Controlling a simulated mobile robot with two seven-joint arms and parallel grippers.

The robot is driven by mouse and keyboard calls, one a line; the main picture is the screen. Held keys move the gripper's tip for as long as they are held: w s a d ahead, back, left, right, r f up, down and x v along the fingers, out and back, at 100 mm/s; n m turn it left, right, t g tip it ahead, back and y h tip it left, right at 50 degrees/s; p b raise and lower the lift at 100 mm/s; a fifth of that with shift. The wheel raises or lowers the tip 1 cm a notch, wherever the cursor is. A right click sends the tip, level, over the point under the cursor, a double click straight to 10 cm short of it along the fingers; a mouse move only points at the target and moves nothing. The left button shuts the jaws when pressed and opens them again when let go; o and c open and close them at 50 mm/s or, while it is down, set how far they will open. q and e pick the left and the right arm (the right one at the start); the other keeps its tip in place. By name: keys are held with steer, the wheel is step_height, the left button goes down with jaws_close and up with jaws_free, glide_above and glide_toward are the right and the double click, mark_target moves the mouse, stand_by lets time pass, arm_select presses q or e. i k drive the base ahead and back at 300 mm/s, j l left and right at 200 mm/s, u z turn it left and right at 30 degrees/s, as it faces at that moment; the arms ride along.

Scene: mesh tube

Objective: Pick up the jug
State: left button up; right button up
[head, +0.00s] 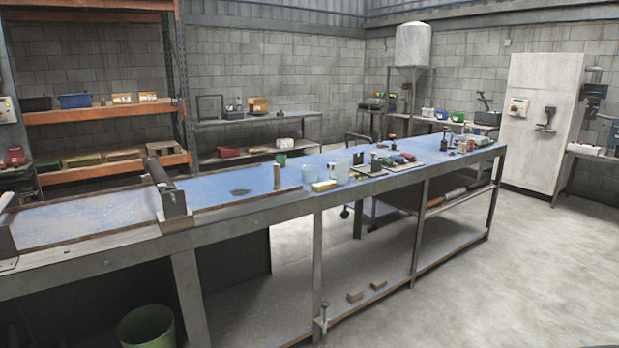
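A pale translucent vessel (342,171), which may be the jug, stands upright on the blue top of the long workbench. A shorter translucent tub (310,173) stands just left of it. I cannot tell for sure from this distance which of them is the jug, and no handle is clear. Neither of my grippers shows in the head view.
The long workbench (235,204) runs across the view. A yellow block (324,185), a brown cylinder (277,176) and several small tools are near the vessels. A green bin (148,328) stands below. The concrete floor (530,260) at right is clear.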

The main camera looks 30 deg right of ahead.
mark_target(342, 165)
steer(key=z, duration=1.3)
steer(key=i+l+u, duration=0.2)
steer(key=u, duration=0.2)
steer(key=i+l+u, duration=0.15)
steer(key=l+u, duration=0.15)
steer(key=u, duration=0.15)
steer(key=i+l+u, duration=0.1)
steer(key=l, duration=0.25)
steer(key=i+l+u, duration=0.1)
steer(key=l, duration=0.2)
steer(key=i+l+u, duration=0.1)
steer(key=l, duration=0.25)
steer(key=i+l, duration=0.15)
steer(key=l, duration=0.3)
steer(key=i+l, duration=0.15)
steer(key=l, duration=0.3)
steer(key=i+l+u, duration=0.1)
steer(key=l, duration=0.35)
steer(key=i+l, duration=0.15)
steer(key=l, duration=0.3)
steer(key=i+l, duration=0.1)
steer(key=l, duration=0.4)
steer(key=i+l+u, duration=0.1)
steer(key=l, duration=0.35)
steer(key=i+l, duration=0.15)
steer(key=l, duration=0.3)
